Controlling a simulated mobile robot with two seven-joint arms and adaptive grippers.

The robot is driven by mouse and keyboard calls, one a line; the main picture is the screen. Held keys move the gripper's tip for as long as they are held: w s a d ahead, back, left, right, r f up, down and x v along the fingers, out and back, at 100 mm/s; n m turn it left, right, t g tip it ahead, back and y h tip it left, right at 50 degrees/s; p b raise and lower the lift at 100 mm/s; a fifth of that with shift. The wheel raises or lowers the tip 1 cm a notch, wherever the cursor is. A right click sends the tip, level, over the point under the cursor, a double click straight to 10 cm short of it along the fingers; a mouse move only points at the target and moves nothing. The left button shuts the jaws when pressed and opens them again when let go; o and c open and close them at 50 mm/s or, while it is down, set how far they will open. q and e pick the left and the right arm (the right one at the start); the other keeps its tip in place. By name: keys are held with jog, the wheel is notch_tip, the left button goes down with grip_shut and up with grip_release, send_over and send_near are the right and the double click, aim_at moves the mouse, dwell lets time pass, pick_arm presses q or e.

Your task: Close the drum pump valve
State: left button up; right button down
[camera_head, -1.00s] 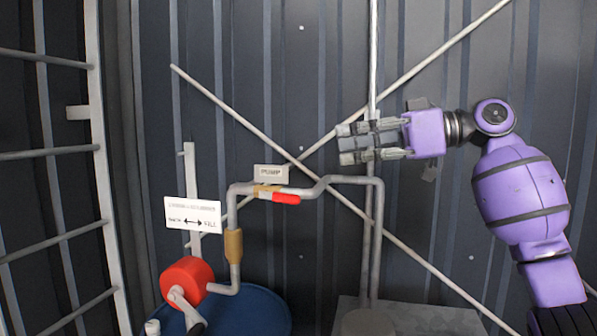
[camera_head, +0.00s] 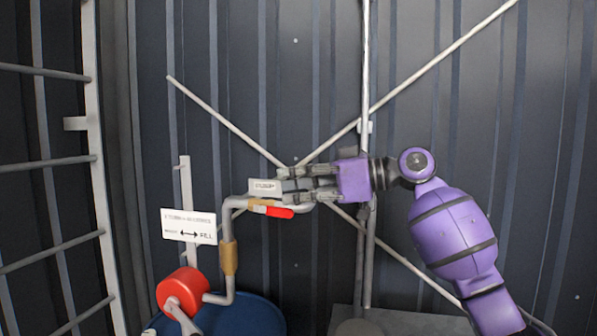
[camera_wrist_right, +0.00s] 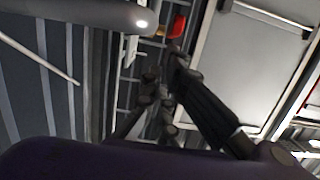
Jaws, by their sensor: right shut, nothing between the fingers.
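The drum pump valve has a red handle (camera_head: 280,212) lying along the grey pipe, with a brass-coloured body (camera_head: 258,206) at its left end. My right gripper (camera_head: 284,185) comes in from the right in the head view, just above the red handle. It is shut with nothing held; I cannot tell whether it touches the handle or pipe. In the right wrist view, the dark fingers (camera_wrist_right: 160,95) show below a red piece (camera_wrist_right: 177,27), which looks like the handle. My left gripper is not in view.
A small label plate (camera_head: 265,187) sits above the valve, beside my fingertips. A red drum pump (camera_head: 183,290) stands on a blue drum (camera_head: 250,318). A white sign (camera_head: 188,226) hangs at the left of the pipe. Diagonal bars cross the corrugated wall behind.

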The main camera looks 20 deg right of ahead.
aim_at(298, 204)
jog(key=shift+a+f, duration=0.1)
jog(key=shift+a, duration=0.05)
